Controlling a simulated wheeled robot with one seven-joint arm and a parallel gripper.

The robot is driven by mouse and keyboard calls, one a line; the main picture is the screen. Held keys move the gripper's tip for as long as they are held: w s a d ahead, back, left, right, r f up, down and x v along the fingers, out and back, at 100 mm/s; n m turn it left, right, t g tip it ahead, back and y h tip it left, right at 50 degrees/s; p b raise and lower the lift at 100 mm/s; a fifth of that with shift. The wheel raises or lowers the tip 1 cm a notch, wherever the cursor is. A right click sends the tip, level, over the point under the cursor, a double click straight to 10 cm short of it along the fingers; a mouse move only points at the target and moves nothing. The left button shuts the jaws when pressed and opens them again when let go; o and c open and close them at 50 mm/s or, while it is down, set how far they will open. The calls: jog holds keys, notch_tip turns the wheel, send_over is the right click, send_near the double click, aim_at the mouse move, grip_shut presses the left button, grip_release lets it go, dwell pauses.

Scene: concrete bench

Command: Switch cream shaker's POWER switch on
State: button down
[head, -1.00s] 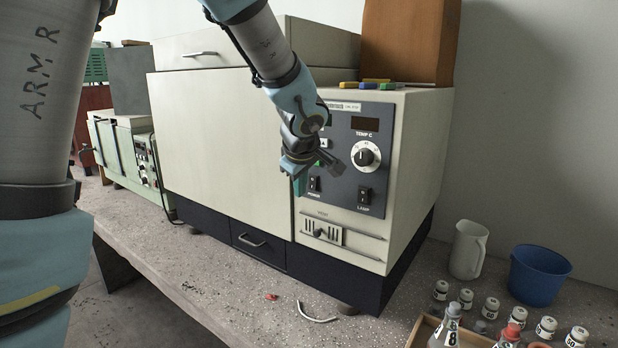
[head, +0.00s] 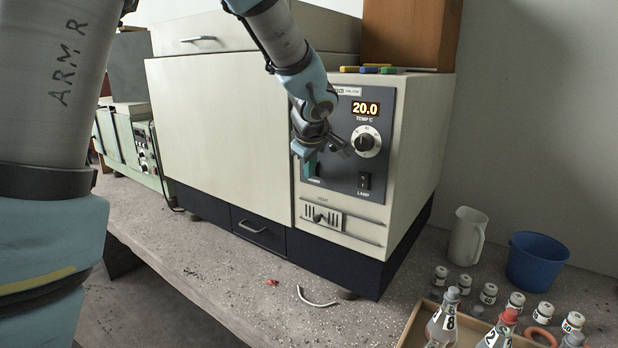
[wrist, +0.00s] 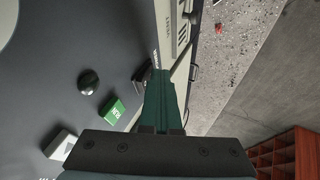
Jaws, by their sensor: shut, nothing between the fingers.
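The cream shaker (head: 225,140) stands on the bench with its dark control panel (head: 378,112) on the right of its front. The TEMP C display (head: 365,109) is lit and reads 20.0. My gripper (head: 309,168) is shut and empty, its teal fingers at the panel's lower left. They hide most of the POWER switch in the head view. In the wrist view the black POWER switch (wrist: 142,74) lies right beside the fingertips (wrist: 161,76); I cannot tell whether they touch. The rocker's position is too small to read.
The LAMP switch (head: 364,182) and a round dial (head: 365,141) are on the same panel. A green button (wrist: 114,111) and a white button (wrist: 62,144) sit close to my fingers. A jug (head: 467,237), blue bucket (head: 537,262) and bottles stand at the right.

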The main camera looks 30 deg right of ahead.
jog(key=shift+r, duration=0.15)
jog(key=shift+r+p, duration=0.4)
jog(key=shift+r, duration=0.3)
